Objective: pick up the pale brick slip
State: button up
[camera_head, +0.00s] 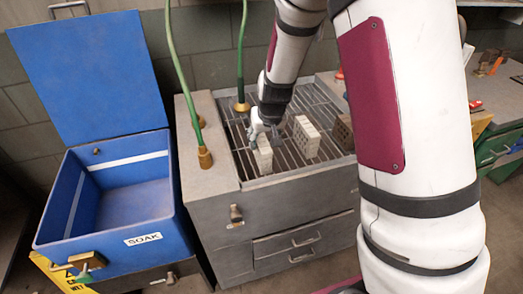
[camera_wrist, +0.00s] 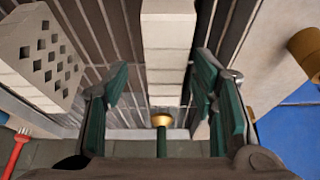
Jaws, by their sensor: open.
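The pale brick slip (camera_head: 264,158) stands upright on a slatted grate. In the wrist view the slip (camera_wrist: 168,48) runs down the middle as a pale, narrow block. My gripper (camera_head: 263,133) is at the slip's upper end, pointing down. In the wrist view my gripper (camera_wrist: 161,78) is open, with one green-grey finger to each side of the slip. The right finger looks closer to it than the left, and a gap shows on the left. I cannot tell whether either finger touches it. The fingers hide part of the slip in the head view.
A perforated pale brick (camera_head: 306,138) stands right of the slip, with a browner brick (camera_head: 343,132) beyond. The grate (camera_head: 292,172) tops a grey cabinet. A green hose (camera_head: 181,75) ends at a brass fitting on the left ledge. An open blue bin (camera_head: 125,200) marked SOAK stands left.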

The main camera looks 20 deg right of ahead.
jog(key=shift+a+x, duration=0.15)
jog(key=shift+x, duration=1.45)
jog(key=shift+a+x, duration=0.1)
jog(key=shift+x, duration=1.45)
jog(key=shift+f, duration=0.3)
grip_shut()
